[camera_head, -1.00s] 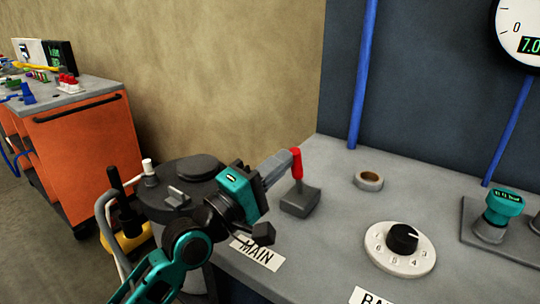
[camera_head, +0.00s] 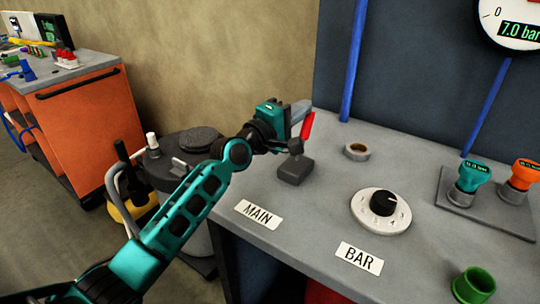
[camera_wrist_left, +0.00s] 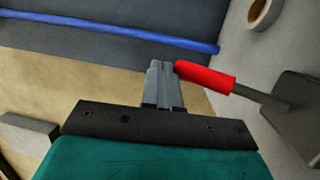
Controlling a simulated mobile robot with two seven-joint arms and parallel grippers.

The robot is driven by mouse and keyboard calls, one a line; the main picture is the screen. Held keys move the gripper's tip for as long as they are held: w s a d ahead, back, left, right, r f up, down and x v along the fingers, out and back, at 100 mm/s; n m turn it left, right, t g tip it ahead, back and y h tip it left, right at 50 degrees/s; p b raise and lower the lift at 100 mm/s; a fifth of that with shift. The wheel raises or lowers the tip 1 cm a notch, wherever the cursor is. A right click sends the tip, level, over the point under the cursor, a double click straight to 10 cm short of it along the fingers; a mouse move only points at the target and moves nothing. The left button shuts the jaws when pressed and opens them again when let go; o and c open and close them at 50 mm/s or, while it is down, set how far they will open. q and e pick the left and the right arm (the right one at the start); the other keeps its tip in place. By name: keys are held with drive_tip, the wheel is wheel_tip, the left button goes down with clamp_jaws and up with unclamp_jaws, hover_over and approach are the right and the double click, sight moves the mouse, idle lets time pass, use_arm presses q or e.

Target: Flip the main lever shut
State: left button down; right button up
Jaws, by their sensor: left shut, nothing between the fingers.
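The main lever (camera_head: 307,126) has a red handle on a dark grey base block (camera_head: 296,169), behind the MAIN label (camera_head: 258,214) on the grey bench. In the head view its handle leans up and to the right. My left gripper (camera_head: 301,109) is shut and empty, at the upper left of the red handle. In the left wrist view the closed fingers (camera_wrist_left: 162,80) are right beside the end of the red handle (camera_wrist_left: 207,77); I cannot tell if they touch. My right gripper is not in view.
A tape roll (camera_head: 357,151), a numbered dial (camera_head: 381,211), teal (camera_head: 471,177) and orange (camera_head: 525,174) knobs and a green cup (camera_head: 473,285) stand on the bench to the right. A dark wall panel with blue pipes rises behind. An orange cart (camera_head: 90,130) stands at far left.

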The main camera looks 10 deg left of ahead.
use_arm(q)
drive_tip(key=shift+w+d+f+b, duration=0.15)
drive_tip(key=shift+w+d+b, duration=0.15)
drive_tip(key=shift+w, duration=0.45)
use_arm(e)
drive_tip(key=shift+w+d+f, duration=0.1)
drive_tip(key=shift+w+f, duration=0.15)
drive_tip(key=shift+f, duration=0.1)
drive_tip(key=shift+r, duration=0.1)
